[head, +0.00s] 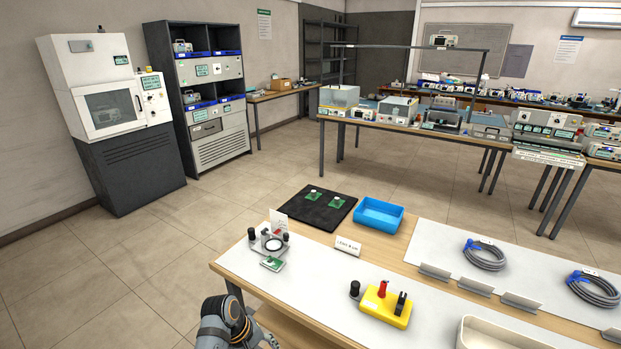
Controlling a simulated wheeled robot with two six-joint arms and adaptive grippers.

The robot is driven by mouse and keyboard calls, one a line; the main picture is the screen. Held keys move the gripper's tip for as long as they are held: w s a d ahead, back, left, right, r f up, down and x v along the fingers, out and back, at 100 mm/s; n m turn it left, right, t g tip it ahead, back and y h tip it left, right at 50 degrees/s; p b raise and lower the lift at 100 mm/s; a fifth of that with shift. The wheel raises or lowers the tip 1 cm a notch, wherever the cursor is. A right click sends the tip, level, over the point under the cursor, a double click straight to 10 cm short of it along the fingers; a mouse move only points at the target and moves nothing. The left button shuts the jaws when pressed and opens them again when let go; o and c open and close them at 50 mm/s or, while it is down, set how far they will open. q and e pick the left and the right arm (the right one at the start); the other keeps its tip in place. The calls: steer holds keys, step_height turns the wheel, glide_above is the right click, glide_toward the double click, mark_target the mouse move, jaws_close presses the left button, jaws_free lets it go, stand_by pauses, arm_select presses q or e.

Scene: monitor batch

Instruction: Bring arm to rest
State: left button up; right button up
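A grey arm joint of mine with an orange ring shows at the bottom edge, left of the middle, beside the near left end of the workbench (228,267). It appears to be part of my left arm. The view cuts it off, and I see no gripper fingers on it. My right arm and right gripper are out of view.
On the bench are a small fixture (267,243), green boards on a black mat (320,223), a blue tray (379,215), a yellow block (385,308), coiled cables (484,257) and a cream bin (490,335). Tile floor (130,275) left of the bench is clear.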

arm_select(q)
steer(key=s+a+r+m+t+y, duration=0.2)
steer(key=s+a+r+m, duration=0.3)
steer(key=s, duration=0.4)
steer(key=s+a+r+m+t+y, duration=0.1)
steer(key=s+a+r+m+y, duration=0.15)
steer(key=s+a, duration=0.55)
steer(key=s+a+f+g, duration=0.1)
steer(key=s+f, duration=0.1)
steer(key=f, duration=1.2)
steer(key=s+a+f, duration=0.1)
steer(key=s+f, duration=0.1)
steer(key=f, duration=1.3)
steer(key=s+f+g, duration=0.1)
steer(key=s+f, duration=1.3)
steer(key=s, duration=0.3)
steer(key=shift+s+a+f, duration=0.15)
steer(key=shift+a+f, duration=0.05)
steer(key=shift+a, duration=0.2)
steer(key=shift+f, duration=0.1)
